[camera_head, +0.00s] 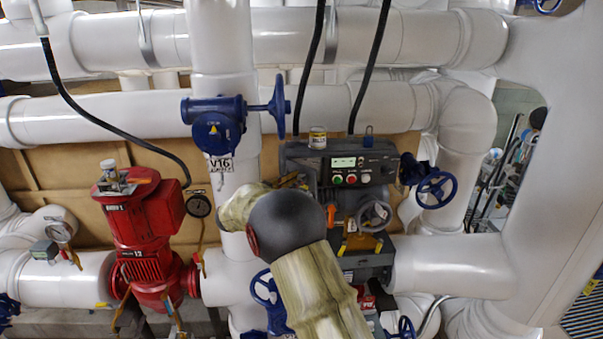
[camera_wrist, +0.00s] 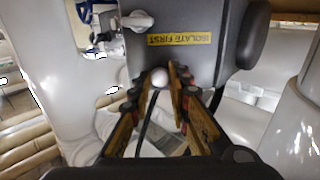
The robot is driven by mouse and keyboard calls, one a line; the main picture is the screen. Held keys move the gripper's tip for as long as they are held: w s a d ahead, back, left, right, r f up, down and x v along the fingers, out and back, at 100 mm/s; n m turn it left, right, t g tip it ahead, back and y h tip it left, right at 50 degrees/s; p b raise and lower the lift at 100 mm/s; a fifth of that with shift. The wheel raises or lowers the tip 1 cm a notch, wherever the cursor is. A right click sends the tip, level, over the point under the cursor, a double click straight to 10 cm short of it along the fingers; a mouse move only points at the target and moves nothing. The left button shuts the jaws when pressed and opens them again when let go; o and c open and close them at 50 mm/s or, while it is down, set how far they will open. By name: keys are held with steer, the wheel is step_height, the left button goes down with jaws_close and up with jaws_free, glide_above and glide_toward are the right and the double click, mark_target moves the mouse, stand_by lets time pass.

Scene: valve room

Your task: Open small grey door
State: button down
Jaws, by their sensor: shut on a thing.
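In the wrist view, a dark grey panel (camera_wrist: 205,62) fills the top middle, upside down, with a yellow "ISOLATE FIRST" label (camera_wrist: 179,39); it appears to be the small grey door. My gripper (camera_wrist: 162,76) is at the panel's edge, its two fingers closed around a small pale round knob (camera_wrist: 160,77). In the head view, a grey control box (camera_head: 352,162) with a lit display and coloured buttons sits right of centre. My arm covers its lower left part, and my gripper is mostly hidden there. I cannot tell whether the door is ajar.
A white lever-like handle (camera_wrist: 138,21) is on the panel beside the label. Blue valve V16 (camera_head: 218,124), a red pump (camera_head: 141,215) and a blue handwheel (camera_head: 436,190) stand around. Thick white pipes (camera_head: 450,265) and a large white column (camera_head: 545,150) limit room on the right.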

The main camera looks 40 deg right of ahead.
steer(key=shift+w+a+m+g+p, duration=0.25)
steer(key=shift+a+m+g, duration=0.15)
steer(key=shift+g, duration=0.3)
steer(key=shift+w+a+m+g+p, duration=0.1)
steer(key=shift+a+m+g+p, duration=0.15)
steer(key=shift+m+g, duration=0.35)
steer(key=shift+r, duration=0.1)
steer(key=c, duration=1.8)
jaws_free()
steer(key=shift+o, duration=0.7)
steer(key=a, duration=1.2)
steer(key=shift+s, duration=0.4)
